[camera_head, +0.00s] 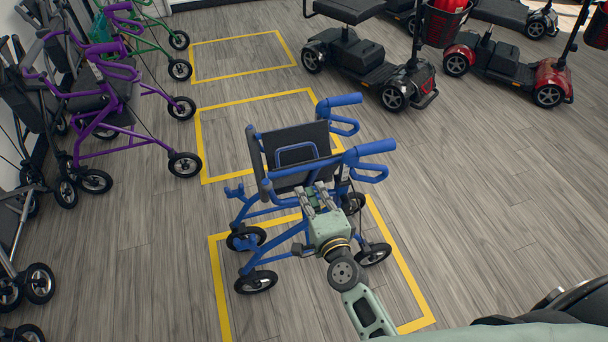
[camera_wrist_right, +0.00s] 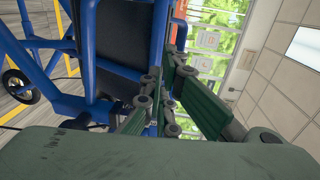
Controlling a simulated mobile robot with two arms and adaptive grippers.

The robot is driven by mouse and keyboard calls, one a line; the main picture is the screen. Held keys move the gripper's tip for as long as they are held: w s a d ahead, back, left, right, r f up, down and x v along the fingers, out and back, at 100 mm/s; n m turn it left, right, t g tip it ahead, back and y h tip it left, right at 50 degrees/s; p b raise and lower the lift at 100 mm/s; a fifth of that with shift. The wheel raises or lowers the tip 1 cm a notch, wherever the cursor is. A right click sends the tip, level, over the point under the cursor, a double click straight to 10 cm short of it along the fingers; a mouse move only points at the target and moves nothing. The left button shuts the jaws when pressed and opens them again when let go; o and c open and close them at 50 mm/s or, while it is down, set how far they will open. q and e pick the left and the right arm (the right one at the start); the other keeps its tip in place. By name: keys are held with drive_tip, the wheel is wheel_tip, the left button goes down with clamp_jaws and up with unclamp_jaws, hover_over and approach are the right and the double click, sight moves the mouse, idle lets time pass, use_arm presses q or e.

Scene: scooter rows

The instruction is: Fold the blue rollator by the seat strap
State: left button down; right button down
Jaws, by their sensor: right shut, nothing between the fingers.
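The blue rollator (camera_head: 372,148) stands unfolded on its wheels, partly over a yellow floor box. A black panel (camera_head: 320,135) hangs between its blue tubes. A blue loop (camera_head: 297,147), perhaps the seat strap, shows against the panel. My right gripper (camera_head: 318,196) is shut and empty, at the near side of the rollator and just in front of the panel's lower part. In the right wrist view the fingers (camera_wrist_right: 163,102) are beside a blue frame tube (camera_wrist_right: 159,25) and the black panel (camera_wrist_right: 110,45); I cannot tell if they touch. My left gripper is not in view.
A purple rollator (camera_head: 120,150) and a green one (camera_head: 135,22) stand at the left, with dark folded ones along the wall. A black scooter (camera_head: 365,70) and a red scooter (camera_head: 515,72) are at the upper right.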

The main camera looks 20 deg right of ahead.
sight(300, 169)
drive_tip(key=w, duration=0.6)
drive_tip(key=shift+w+a+f, duration=0.1)
drive_tip(key=shift+w+f, duration=0.15)
drive_tip(key=shift+f, duration=0.15)
